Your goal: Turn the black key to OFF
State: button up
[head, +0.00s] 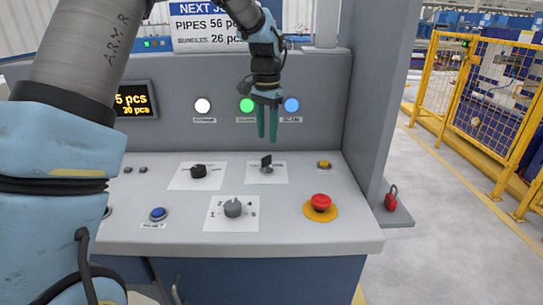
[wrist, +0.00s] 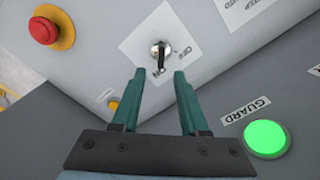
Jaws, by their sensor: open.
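The black key (head: 266,160) stands in a round metal lock on a white label plate (head: 280,175) at the right of the sloping panel. In the wrist view, the key (wrist: 162,56) lies just beyond my fingertips, its black bar pointing from the lock towards them and the ON label. The OFF label (wrist: 193,58) is to the right of the key. My gripper (head: 267,138) hangs above the key with its teal fingers pointing down. In the wrist view, my gripper (wrist: 160,73) is open and empty, with the key roughly centred between the fingers and apart from them.
A red mushroom button (head: 320,201) and a yellow button (head: 323,164) are right of the key. A black selector (head: 199,171) is to its left, and a grey dial (head: 233,208) is nearer the front. The upright panel with the green light (head: 247,105) rises behind.

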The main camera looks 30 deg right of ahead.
aim_at(267, 156)
notch_tip(267, 156, down, 8)
jog(key=shift+a+f+p, duration=0.1)
jog(key=shift+f+p, duration=0.1)
jog(key=shift+p, duration=0.75)
grip_shut()
